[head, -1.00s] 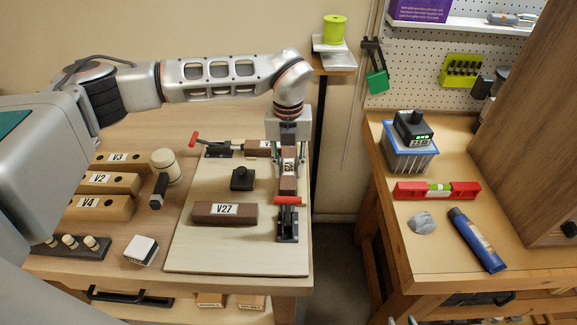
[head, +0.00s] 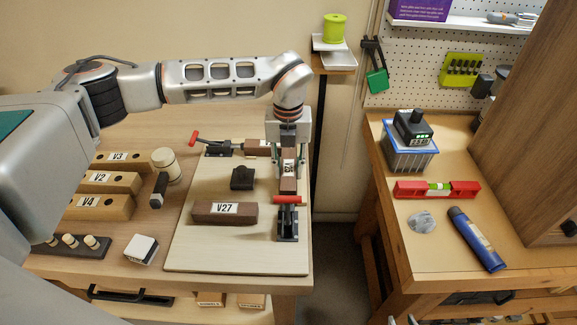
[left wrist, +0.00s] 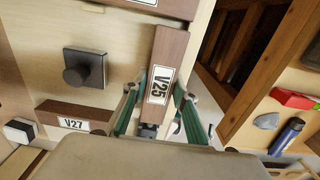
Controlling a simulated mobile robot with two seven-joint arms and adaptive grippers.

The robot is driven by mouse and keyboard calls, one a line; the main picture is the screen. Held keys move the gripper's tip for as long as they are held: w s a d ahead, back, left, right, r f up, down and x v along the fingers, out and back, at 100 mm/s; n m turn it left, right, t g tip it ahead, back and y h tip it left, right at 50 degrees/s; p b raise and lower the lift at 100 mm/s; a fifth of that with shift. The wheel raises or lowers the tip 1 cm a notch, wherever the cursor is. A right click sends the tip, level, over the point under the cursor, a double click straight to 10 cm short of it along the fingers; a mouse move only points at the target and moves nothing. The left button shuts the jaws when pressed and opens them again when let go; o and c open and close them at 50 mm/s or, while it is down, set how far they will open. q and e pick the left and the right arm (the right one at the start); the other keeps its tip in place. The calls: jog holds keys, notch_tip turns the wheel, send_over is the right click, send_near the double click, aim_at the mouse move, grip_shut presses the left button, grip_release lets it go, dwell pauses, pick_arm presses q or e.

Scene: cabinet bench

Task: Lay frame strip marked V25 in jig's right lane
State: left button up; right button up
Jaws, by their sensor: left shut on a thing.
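The dark brown frame strip V25 (head: 289,184) is between the fingers of my left gripper (head: 288,160), which is shut on it. In the left wrist view the strip (left wrist: 171,48) lies between the two green fingers (left wrist: 158,105), its label facing up. It is lined up along the right side of the pale jig board (head: 210,250); I cannot tell whether it rests fully on the board. A red-handled clamp (head: 288,222) stands at its near end. Strip V27 (head: 205,213) lies at the board's front. My right gripper is not in view.
Another brown strip (head: 257,148) and a red-handled clamp (head: 217,148) are at the board's back. A black knobbed block (head: 242,179) sits mid-board. Wooden blocks V3, V2 and V4 (head: 85,207) and a mallet (head: 166,166) lie left. A gap separates the right-hand bench (head: 420,265).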

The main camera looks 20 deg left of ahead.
pick_arm(q)
jog(key=shift+s+f, duration=0.1)
jog(key=shift+f, duration=0.1)
dwell(0.5)
jog(key=o, duration=1.2)
jog(key=shift+f, duration=0.1)
jog(key=shift+o, duration=0.2)
jog(key=shift+o, duration=1)
jog(key=shift+r+p, duration=2.2)
jog(key=shift+r, duration=1.45)
